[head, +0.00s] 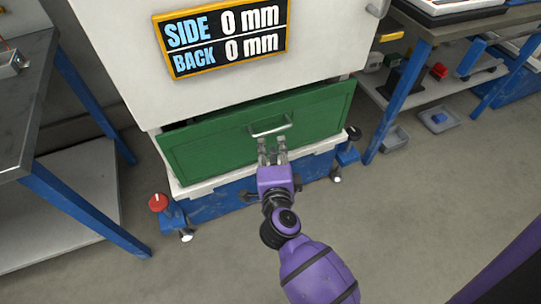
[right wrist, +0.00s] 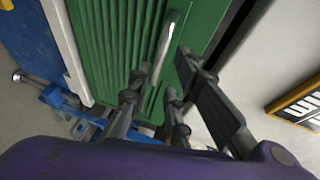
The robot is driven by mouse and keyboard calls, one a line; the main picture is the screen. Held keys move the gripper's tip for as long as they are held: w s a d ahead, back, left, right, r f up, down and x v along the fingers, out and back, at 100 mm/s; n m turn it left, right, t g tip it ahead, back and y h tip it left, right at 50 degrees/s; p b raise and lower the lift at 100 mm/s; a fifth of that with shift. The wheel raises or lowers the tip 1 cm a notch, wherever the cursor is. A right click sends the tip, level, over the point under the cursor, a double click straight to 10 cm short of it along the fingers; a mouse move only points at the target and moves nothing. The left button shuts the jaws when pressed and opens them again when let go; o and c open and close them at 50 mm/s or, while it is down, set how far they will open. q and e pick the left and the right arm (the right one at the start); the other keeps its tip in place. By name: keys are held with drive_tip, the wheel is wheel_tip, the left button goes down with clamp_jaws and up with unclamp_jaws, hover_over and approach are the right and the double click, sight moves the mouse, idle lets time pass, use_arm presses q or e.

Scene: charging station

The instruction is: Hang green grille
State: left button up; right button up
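The green grille (head: 215,140) is a wide panel with a pale bar handle (head: 270,126). It stands at the lower front of the white cabinet (head: 120,60), with a dark gap along its upper left edge. My right gripper (head: 271,146) is in front of the grille, just below the handle in the head view. In the right wrist view, its fingers (right wrist: 158,88) are apart, and the handle (right wrist: 166,45) runs down towards the space between them. The ribbed grille face (right wrist: 115,45) fills the upper middle there. I cannot tell whether the fingers touch the handle. My left gripper is out of view.
A display (head: 222,36) on the cabinet reads SIDE 0 mm and BACK 0 mm. The blue base (head: 225,200) has a red knob (head: 158,202) at left. Blue-legged tables flank the cabinet, the left one (head: 25,100) close by. The floor in front is clear.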

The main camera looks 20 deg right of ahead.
sight(271, 133)
drive_tip(key=b+x, duration=0.1)
drive_tip(key=x, duration=0.7)
drive_tip(key=shift+b, duration=0.3)
clamp_jaws()
drive_tip(key=shift+f, duration=0.1)
drive_tip(key=shift+s, duration=0.1)
idle(0.5)
